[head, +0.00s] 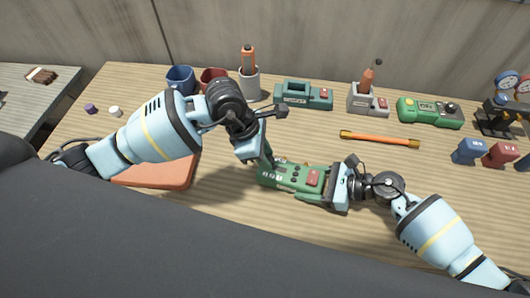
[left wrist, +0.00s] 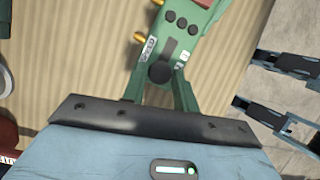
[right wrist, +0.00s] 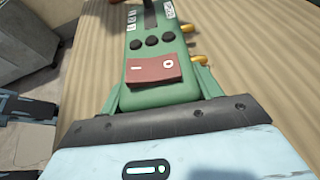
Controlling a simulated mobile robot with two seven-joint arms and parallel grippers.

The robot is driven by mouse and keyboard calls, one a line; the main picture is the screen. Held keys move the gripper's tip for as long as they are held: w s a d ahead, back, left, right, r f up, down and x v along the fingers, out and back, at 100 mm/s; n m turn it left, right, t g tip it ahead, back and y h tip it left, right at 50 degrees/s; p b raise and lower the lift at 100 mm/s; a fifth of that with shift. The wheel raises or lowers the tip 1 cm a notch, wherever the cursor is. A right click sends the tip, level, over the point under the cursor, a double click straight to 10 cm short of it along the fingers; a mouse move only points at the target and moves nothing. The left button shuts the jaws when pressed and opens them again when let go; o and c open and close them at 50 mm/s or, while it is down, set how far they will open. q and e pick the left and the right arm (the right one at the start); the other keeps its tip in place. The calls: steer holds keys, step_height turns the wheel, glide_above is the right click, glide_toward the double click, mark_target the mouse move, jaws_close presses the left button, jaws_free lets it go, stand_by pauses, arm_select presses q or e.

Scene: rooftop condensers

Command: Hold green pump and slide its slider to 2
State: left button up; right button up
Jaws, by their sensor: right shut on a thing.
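The green pump (head: 290,178) lies over the front middle of the table, with a red rocker switch (right wrist: 155,70), dark round buttons (right wrist: 150,42) and brass fittings (right wrist: 188,28). My right gripper (head: 328,184) is shut on its right end, by the red switch, fingers on both sides of the body. My left gripper (head: 264,160) is at the pump's left end, its fingers apart. In the left wrist view the black slider knob (left wrist: 160,72) sits between those fingers, at the near end of a dark slot (left wrist: 167,48). Contact with the knob cannot be told.
An orange board (head: 160,173) lies under my left arm. An orange rod (head: 380,138) lies behind the right gripper. Cups, a teal device (head: 303,95) and another green device (head: 430,111) line the back. Blue (head: 468,151) and red (head: 501,154) blocks stand right.

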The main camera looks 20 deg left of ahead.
arm_select(q)
jaws_close()
steer(key=shift+d, duration=1)
steer(key=shift+o, duration=2.4)
jaws_free()
steer(key=v, duration=1.2)
arm_select(e)
steer(key=o, duration=1.7)
steer(key=shift+o, duration=0.2)
